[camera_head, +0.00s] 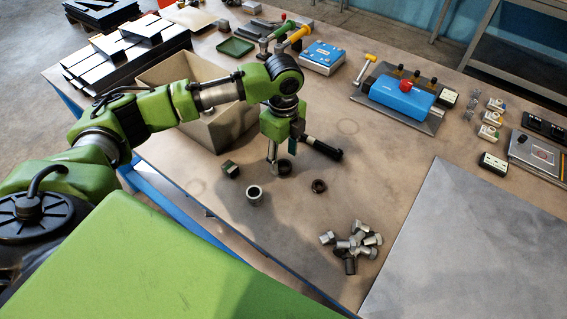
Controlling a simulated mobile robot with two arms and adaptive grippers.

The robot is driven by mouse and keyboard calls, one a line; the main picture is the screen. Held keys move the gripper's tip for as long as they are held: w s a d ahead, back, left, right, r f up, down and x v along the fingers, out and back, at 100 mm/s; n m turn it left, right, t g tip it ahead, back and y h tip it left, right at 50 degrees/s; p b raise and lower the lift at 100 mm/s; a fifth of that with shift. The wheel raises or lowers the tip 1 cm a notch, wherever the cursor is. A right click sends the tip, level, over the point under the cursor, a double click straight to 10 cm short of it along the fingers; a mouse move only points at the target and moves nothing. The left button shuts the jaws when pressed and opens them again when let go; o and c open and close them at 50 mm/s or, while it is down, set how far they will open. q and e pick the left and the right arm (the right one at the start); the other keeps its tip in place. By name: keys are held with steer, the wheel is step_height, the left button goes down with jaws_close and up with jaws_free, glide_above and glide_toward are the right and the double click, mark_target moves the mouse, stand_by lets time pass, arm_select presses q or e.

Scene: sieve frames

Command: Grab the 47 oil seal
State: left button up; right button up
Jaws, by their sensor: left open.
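Two dark rings that look like oil seals lie on the table: one (319,186) to the right of my left gripper, the other (285,168) right by its fingertips. I cannot read a size on either, so I cannot tell which is the 47 oil seal. My left gripper (272,160) points down, open, with its fingers low near the second ring and partly in front of it. I cannot tell whether it touches the ring. My right gripper is not in view.
A pile of bolts (352,243) is at the front. An open box (205,130) stands behind my left arm. A grey plate (480,240) lies at right. The table's middle is clear.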

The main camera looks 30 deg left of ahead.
arm_select(q)
steer(key=shift+f, duration=1.25)
steer(key=c, duration=1)
steer(key=shift+r, duration=0.15)
